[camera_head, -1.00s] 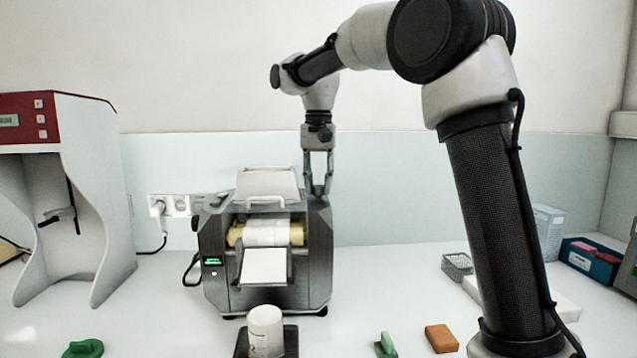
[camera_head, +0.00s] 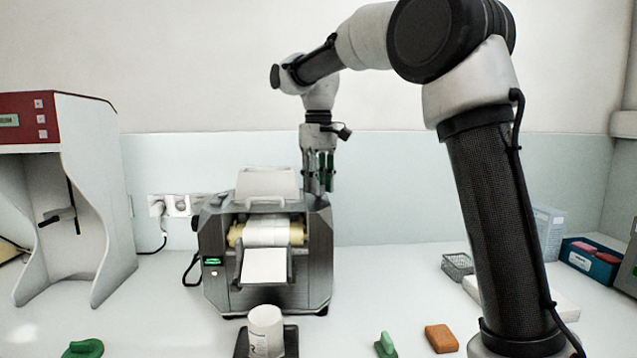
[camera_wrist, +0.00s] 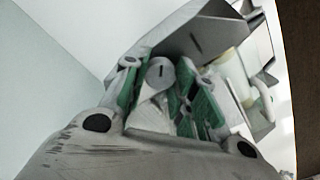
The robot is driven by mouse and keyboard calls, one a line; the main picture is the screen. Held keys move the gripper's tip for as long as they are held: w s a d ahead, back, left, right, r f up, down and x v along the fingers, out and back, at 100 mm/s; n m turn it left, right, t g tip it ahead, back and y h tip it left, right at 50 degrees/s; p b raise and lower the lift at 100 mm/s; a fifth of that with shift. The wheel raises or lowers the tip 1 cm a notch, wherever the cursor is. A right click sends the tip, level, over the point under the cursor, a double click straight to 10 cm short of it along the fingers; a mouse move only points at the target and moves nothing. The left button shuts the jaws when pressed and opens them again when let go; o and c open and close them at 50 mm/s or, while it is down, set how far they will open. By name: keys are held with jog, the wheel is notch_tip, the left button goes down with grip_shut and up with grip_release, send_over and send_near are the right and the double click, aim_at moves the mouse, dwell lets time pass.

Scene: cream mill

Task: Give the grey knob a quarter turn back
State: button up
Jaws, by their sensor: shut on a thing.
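The grey knob (camera_wrist: 161,73) shows in the wrist view as a round grey top with a short dark mark. It sits on the right part of the top of the steel machine (camera_head: 320,250). My gripper (camera_head: 319,188) points straight down there and hides the knob in the head view. In the wrist view my gripper's green-padded fingers (camera_wrist: 160,82) stand on either side of the knob, shut on it.
The machine has rollers, a white tray (camera_head: 265,265) and a raised lid (camera_head: 266,184). A white jar (camera_head: 265,325) stands before it. A red-topped white device (camera_head: 105,210) is at left. Green and orange pieces (camera_head: 441,338) lie in front.

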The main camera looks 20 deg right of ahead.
jog(key=n, duration=0.4)
jog(key=shift+n, duration=2.3)
jog(key=o, duration=1)
jog(key=shift+o, duration=0.2)
jog(key=shift+r, duration=0.1)
notch_tip(320, 180, up, 12)
